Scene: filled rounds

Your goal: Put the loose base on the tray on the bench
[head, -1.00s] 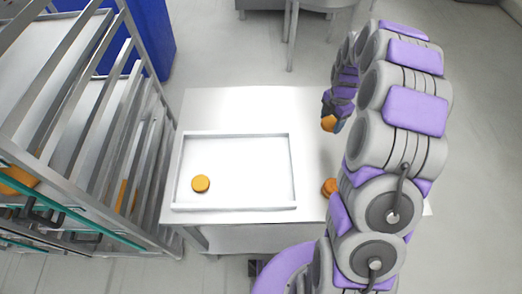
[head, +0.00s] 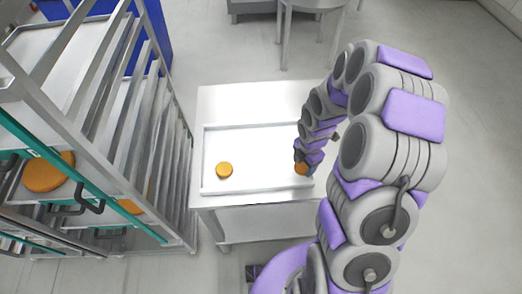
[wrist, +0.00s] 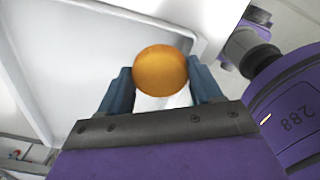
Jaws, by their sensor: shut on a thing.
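My gripper (head: 303,167) is shut on an orange round base (wrist: 160,70), which sits between its two blue fingers in the wrist view. In the head view the held base (head: 300,169) shows at the right end of the tray (head: 250,145), close to its rim. I cannot tell whether it touches the tray. Another orange round (head: 224,170) lies on the tray toward the left front. The tray is shallow, pale metal and rests on the bench (head: 250,98); it also shows in the wrist view (wrist: 75,50).
A metal rack (head: 120,130) with trays stands left of the bench and holds orange rounds (head: 48,172). My arm hides the bench's right side. The middle of the tray is clear.

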